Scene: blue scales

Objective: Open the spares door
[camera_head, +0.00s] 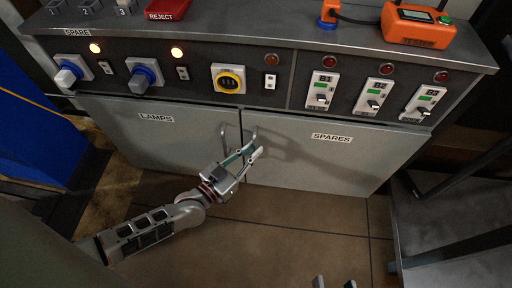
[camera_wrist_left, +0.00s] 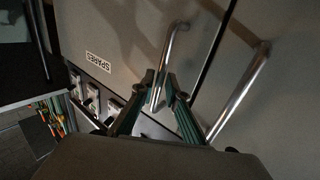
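The spares door (camera_head: 300,165) is the right-hand grey cabinet door, labelled SPARES, and looks closed. It also shows in the left wrist view (camera_wrist_left: 120,40). Its bar handle (camera_wrist_left: 176,38) is near the door's left edge, and is partly hidden by my fingers in the head view. My left gripper (camera_head: 258,149) is at this handle. In the left wrist view its fingers (camera_wrist_left: 160,82) stand a little apart, with the handle between them; firm contact is not visible. My right gripper (camera_head: 335,283) shows only as two separated fingertips at the bottom edge, with nothing between them.
The lamps door (camera_head: 165,130) is on the left, with its own handle (camera_head: 223,138) close beside the spares handle. Above is a panel with knobs, lamps and switches. A dark metal stand (camera_head: 440,210) is at the right. Tiled floor (camera_head: 300,235) before the cabinet is clear.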

